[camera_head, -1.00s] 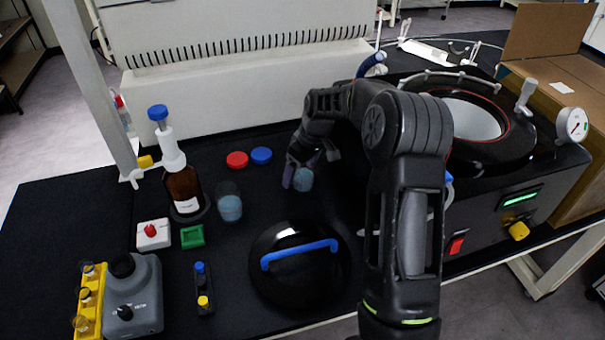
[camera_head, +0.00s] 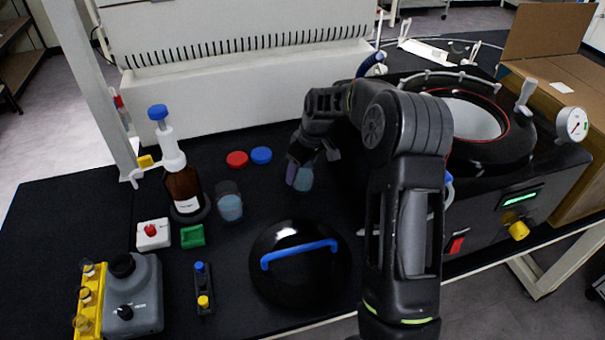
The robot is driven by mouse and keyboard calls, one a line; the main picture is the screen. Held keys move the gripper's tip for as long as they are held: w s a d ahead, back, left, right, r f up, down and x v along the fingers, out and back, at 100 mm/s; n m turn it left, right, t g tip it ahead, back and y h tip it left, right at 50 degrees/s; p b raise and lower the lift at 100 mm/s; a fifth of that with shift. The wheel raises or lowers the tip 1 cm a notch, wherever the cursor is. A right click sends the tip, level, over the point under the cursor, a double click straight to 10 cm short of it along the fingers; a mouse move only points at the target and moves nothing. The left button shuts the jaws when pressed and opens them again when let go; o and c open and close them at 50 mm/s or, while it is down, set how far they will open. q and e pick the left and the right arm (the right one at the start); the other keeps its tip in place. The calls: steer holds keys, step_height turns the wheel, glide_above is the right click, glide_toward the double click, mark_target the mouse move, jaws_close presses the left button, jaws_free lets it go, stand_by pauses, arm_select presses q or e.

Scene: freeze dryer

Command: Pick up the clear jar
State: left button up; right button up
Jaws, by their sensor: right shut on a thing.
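A clear jar with pale blue contents (camera_head: 304,179) is at the middle of the black bench, partly hidden by my right gripper (camera_head: 301,172). The right gripper reaches down from the right and is shut on this jar, which looks upright. I cannot tell whether the jar's base touches the bench. A second clear jar with blue contents (camera_head: 230,206) stands to the left, apart from the gripper. My left gripper is not in view.
A round black lid with a blue handle (camera_head: 300,262) lies in front of the gripper. A red cap (camera_head: 237,159) and a blue cap (camera_head: 261,155) lie behind left. A brown dispenser bottle (camera_head: 184,188) stands left. The freeze dryer (camera_head: 520,195) is at right.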

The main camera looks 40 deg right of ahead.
steer(key=c, duration=0.3)
step_height(320, 180, up, 10)
steer(key=shift+r+b, duration=0.1)
steer(key=shift+b, duration=0.45)
stand_by(0.5)
